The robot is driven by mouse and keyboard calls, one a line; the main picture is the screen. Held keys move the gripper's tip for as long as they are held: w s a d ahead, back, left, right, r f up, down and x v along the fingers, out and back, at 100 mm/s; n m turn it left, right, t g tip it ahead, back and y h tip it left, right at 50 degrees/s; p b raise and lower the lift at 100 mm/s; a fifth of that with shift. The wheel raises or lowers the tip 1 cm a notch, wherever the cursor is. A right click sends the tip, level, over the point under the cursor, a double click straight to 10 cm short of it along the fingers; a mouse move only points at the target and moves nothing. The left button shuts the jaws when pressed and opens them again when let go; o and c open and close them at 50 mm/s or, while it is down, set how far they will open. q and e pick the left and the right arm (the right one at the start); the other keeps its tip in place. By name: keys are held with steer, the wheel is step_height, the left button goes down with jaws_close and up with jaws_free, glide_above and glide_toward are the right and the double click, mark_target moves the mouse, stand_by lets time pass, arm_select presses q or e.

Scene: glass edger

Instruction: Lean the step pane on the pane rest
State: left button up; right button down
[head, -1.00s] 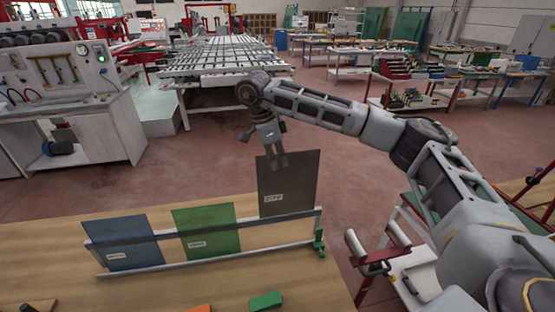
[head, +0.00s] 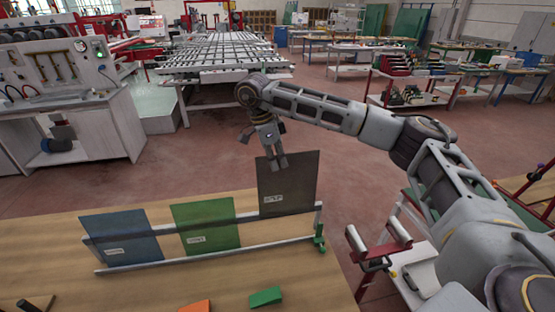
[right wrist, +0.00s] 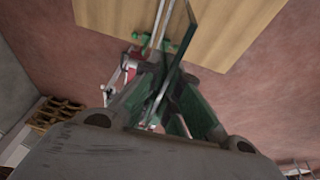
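The step pane (head: 287,185) is a dark grey sheet with a small pale label, upright at the right end of the pane rest (head: 205,255). Its lower edge shows level with the rest's upper rail; I cannot tell whether they touch. My right gripper (head: 273,162) is shut on the pane's top edge. In the right wrist view the pane (right wrist: 178,62) shows nearly edge-on between the fingers (right wrist: 165,88). A blue pane (head: 122,238) and a green pane (head: 207,225) lean on the rest to the left. My left gripper is not in view.
The rest stands on a wooden table (head: 190,285). A green wedge (head: 265,297) and an orange piece (head: 196,307) lie near the table's front. A red-and-white stand (head: 375,255) is right of the table. Open floor lies beyond it.

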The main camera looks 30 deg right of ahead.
steer(key=b, duration=0.8)
glide_toward(278, 206)
steer(key=shift+s+d+f, duration=0.15)
steer(key=shift+d+f, duration=0.3)
steer(key=shift+f, duration=0.35)
steer(key=shift+s+d+f, duration=0.2)
steer(key=shift+d+f, duration=0.2)
steer(key=shift+f, duration=0.4)
steer(key=shift+s+d+f, duration=0.15)
steer(key=shift+d+f, duration=0.3)
steer(key=shift+f, duration=0.35)
steer(key=shift+f+b, duration=0.3)
steer(key=shift+f, duration=0.25)
stand_by(0.7)
steer(key=c, duration=1.6)
jaws_free()
steer(key=shift+o, duration=0.2)
steer(key=shift+f, duration=0.1)
steer(key=shift+v, duration=6.05)
